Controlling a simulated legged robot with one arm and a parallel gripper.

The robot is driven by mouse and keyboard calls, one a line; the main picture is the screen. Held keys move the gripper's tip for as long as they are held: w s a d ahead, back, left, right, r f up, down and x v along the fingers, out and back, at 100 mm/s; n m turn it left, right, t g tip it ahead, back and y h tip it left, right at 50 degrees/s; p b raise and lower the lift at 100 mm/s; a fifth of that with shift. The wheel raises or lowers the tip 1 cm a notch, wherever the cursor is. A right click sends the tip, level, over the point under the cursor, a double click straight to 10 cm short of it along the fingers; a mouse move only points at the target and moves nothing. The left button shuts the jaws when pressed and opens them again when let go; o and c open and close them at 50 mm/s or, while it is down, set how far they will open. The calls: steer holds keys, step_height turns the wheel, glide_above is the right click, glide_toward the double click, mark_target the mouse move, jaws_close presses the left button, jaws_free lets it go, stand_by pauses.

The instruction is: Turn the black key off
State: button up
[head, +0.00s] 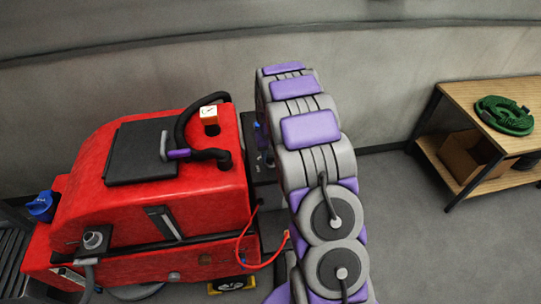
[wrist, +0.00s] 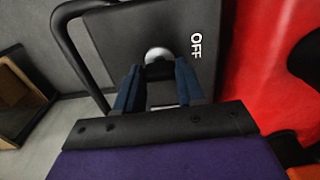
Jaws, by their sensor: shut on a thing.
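In the wrist view, my gripper (wrist: 158,72) has its two blue fingers on either side of a round silver lock (wrist: 158,56) on a dark panel (wrist: 130,35). The fingers are shut on the black key at the lock. The key itself is mostly hidden by the fingertips and hard to tell from the dark panel. White letters "OFF" (wrist: 196,46) stand on the panel to the right of the lock.
A red scrubber machine (head: 190,205) with a black lid (head: 142,150) and a red cable (head: 240,245) stands left of my arm. A wooden shelf table (head: 470,98) with a coiled green hose (head: 504,115) is at the right. Clear floor lies between them.

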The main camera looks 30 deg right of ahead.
steer(key=o, duration=0.9)
steer(key=shift+w, duration=0.25)
steer(key=shift+c, duration=0.2)
steer(key=shift+o, duration=0.9)
steer(key=shift+s, duration=0.15)
step_height(320, 180, up, 17)
steer(key=shift+r+b, duration=0.2)
steer(key=shift+b, duration=0.1)
steer(key=s+a+f+n+g+b, duration=0.1)
steer(key=s+a+b, duration=0.2)
steer(key=s+a, duration=0.5)
steer(key=s+a+f+b, duration=0.1)
steer(key=s+a+b, duration=0.3)
steer(key=s, duration=0.8)
steer(key=s+a+f+n+b, duration=0.1)
steer(key=s+f, duration=0.3)
steer(key=s, duration=0.6)
steer(key=s+a+f+n+b, duration=0.1)
steer(key=s+a+f+b, duration=0.2)
steer(key=s, duration=0.7)
steer(key=shift+a+f+g+b, duration=0.2)
steer(key=shift+f+g+b, duration=0.2)
steer(key=shift+f, duration=0.1)
